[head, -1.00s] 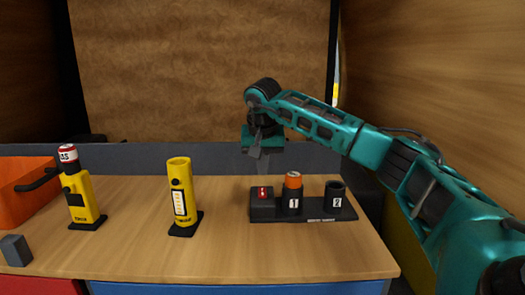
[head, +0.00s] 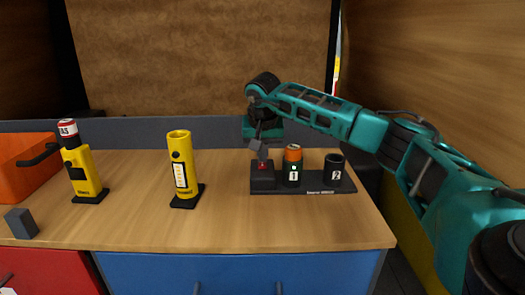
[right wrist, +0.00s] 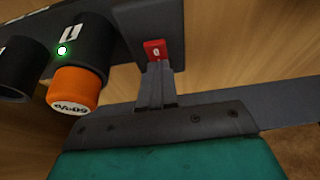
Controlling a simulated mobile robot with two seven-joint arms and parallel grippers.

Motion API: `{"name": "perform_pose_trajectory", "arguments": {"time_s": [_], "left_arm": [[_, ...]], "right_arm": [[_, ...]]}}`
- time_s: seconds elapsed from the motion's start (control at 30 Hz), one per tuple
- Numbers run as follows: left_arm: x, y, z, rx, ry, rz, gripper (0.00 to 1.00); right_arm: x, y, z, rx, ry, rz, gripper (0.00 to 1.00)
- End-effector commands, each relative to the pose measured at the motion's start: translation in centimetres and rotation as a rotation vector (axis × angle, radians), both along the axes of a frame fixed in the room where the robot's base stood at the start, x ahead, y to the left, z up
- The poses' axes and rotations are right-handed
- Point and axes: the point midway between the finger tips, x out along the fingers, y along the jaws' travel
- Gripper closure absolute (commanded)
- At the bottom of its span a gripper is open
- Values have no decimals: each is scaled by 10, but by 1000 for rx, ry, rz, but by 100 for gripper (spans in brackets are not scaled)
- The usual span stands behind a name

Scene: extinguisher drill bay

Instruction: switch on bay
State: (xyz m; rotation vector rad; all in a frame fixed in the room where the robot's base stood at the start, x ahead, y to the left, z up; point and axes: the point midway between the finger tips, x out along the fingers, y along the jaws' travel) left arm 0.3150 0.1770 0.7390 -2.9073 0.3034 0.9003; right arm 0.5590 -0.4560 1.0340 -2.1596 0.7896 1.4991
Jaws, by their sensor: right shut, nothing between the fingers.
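The dark charger base (head: 325,188) stands at the right of the table, with a red switch (head: 263,166) on its left block. In the right wrist view the switch (right wrist: 155,49) shows a white mark like a 0. Bay 1 (head: 293,176) holds an orange-topped cell (head: 293,151), also in the right wrist view (right wrist: 80,88); a green light (right wrist: 61,50) glows on it. Bay 2 (head: 334,168) looks empty. My right gripper (head: 260,153) is shut and empty, pointing down with its tips right at the switch; I cannot tell whether they touch. My left gripper is out of view.
A yellow open-topped tube (head: 180,158) stands on a dark base mid-table. Left of it is a yellow body (head: 82,172) with a red-and-white top (head: 68,132). An orange bin (head: 25,170) and grey block (head: 21,223) are at the left. The table front is clear.

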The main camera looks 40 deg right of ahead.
Motion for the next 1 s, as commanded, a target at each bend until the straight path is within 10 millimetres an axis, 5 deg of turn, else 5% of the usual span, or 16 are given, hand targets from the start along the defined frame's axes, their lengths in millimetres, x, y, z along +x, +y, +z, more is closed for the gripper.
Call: {"name": "perform_pose_trajectory", "arguments": {"time_s": [0.83, 1.0], "left_arm": [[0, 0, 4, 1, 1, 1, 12], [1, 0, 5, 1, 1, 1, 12]], "right_arm": [[-13, 11, -2, 0, 6, 2, 100], [-15, 14, 10, 1, 2, 3, 100]]}}
